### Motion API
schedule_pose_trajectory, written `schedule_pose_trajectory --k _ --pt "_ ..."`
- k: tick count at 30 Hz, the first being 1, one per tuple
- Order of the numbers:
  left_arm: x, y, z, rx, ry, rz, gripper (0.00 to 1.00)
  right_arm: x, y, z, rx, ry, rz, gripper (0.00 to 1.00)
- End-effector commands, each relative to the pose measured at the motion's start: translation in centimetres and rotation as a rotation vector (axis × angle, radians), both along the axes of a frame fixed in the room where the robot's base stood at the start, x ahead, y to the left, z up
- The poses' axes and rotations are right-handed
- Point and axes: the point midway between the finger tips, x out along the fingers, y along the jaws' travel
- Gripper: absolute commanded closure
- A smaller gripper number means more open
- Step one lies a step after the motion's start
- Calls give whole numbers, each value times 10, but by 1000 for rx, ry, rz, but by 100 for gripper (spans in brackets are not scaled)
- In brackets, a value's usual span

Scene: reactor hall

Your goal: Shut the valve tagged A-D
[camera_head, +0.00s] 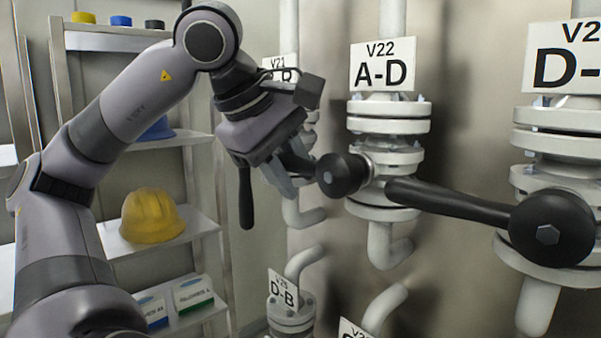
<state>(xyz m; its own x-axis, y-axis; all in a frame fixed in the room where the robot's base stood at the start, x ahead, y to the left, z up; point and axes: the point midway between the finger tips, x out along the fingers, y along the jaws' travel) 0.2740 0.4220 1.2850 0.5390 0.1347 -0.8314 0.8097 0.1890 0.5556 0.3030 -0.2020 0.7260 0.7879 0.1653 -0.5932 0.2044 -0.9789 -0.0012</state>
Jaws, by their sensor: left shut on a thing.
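The A-D tag (382,65), also marked V22, sits above a white flanged valve (388,127) in the middle. The valve's round black hub (342,174) faces me, and its black lever points left from the hub into my left gripper (283,176). The gripper is shut on this lever, close to the hub. The fingers and gripper body hide most of the lever. My right gripper is not in view.
A black lever (246,198) hangs down beside my gripper. The D-B tag (283,289) is below. A shelf at left holds a yellow helmet (152,215).

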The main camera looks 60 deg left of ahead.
Motion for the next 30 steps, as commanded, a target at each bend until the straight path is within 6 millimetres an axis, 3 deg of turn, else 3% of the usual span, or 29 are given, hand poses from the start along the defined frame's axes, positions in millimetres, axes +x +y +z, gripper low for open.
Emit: schedule_pose_trajectory --k 13,14,15,16,25,30 --pt "0 1 6 9 -15 5 100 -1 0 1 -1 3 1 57" --pt "0 1 6 9 -15 5 68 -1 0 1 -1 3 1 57" --pt "-1 1 6 9 -14 5 55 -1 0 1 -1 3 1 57" --pt "-1 1 5 9 -13 5 50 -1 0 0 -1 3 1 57" --pt "-2 0 4 8 -3 4 50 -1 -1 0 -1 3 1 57" --pt "-12 -2 21 10 -4 6 50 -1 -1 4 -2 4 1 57"
